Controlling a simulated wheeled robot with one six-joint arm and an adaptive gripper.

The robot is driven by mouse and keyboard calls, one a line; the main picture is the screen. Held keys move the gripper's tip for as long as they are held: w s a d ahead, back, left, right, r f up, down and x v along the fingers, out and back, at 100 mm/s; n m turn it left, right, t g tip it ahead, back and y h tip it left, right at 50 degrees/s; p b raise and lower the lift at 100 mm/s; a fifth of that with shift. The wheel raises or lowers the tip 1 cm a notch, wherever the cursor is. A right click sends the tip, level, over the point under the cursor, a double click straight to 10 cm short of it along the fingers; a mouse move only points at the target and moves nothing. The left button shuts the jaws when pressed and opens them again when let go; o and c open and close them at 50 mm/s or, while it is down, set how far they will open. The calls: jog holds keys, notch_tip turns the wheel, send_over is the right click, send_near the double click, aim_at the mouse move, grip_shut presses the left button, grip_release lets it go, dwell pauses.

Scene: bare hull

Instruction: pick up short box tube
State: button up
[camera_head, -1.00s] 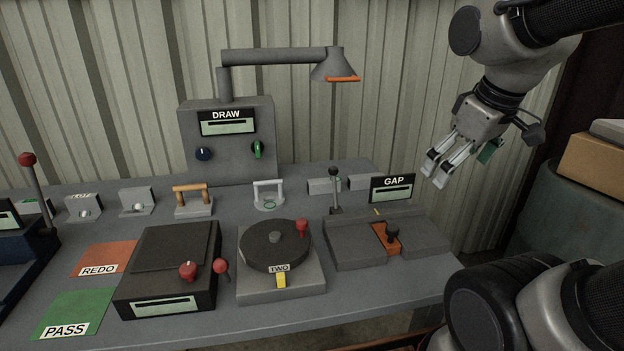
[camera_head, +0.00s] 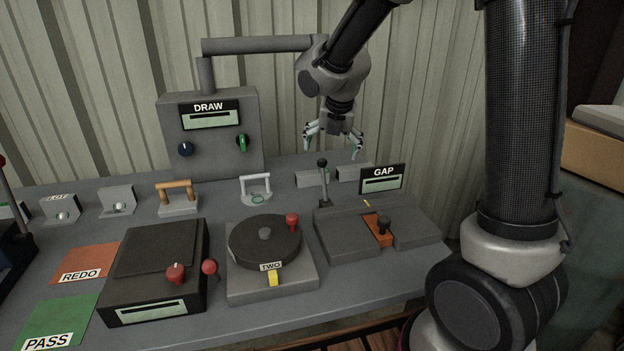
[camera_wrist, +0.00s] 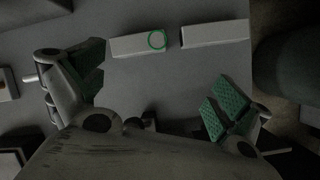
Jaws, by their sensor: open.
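Two grey box-shaped pieces lie end to end with a small gap at the back right of the bench. The left box piece (camera_head: 312,178) carries a green ring and also shows in the wrist view (camera_wrist: 130,42). The right box piece (camera_head: 354,173) looks slightly longer in the wrist view (camera_wrist: 215,33). No label shows which is the short box tube; the left one looks shorter. My gripper (camera_head: 333,148) is open and empty, pointing down above them. In the wrist view its spread fingers (camera_wrist: 158,75) are below both pieces in the picture, touching neither.
A corrugated wall is behind. The bench ends to the right.

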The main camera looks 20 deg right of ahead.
aim_at(312, 173)
jog(key=w+a+f+n, duration=0.1)
jog(key=w+f, duration=0.1)
jog(key=f, duration=0.1)
jog(key=w+a+f+n, duration=0.1)
jog(key=w+f+n, duration=0.1)
jog(key=f, duration=0.2)
jog(key=w+a+f+n, duration=0.1)
jog(key=w+f+n, duration=0.1)
jog(key=f, duration=0.2)
jog(key=shift+w+a+f, duration=0.15)
jog(key=shift+a, duration=0.15)
jog(key=shift+c, duration=0.2)
jog(key=c, duration=0.8)
